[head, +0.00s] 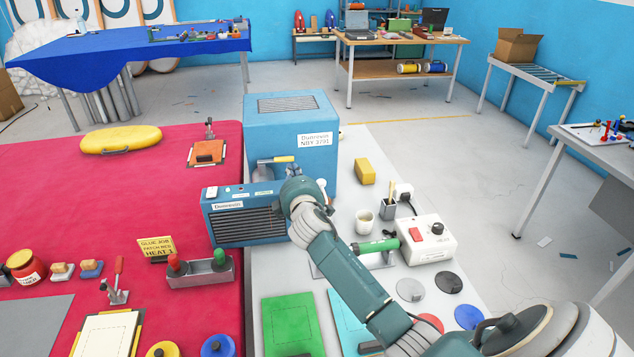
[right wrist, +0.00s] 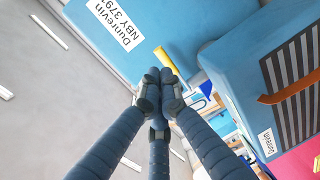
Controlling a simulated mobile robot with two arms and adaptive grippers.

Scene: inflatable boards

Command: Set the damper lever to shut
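The damper lever has a yellow bar handle (head: 277,160) and stands out from the tall blue Dunnrevin unit (head: 320,160), just above the lower grilled blue box (head: 245,222). In the right wrist view the yellow handle (right wrist: 165,61) lies just beyond my right gripper (right wrist: 160,77). Its fingers are drawn together at the tips, with nothing visible between them. I cannot tell whether the tips touch the handle. The lever's markings are too small to read. My left gripper is out of view.
Right of the unit, the grey bench carries a yellow block (head: 365,171), a white cup (head: 363,222), a pen holder (head: 388,208) and a white box with a red switch (head: 427,238). A red-covered table (head: 60,190) with several tools stands at left.

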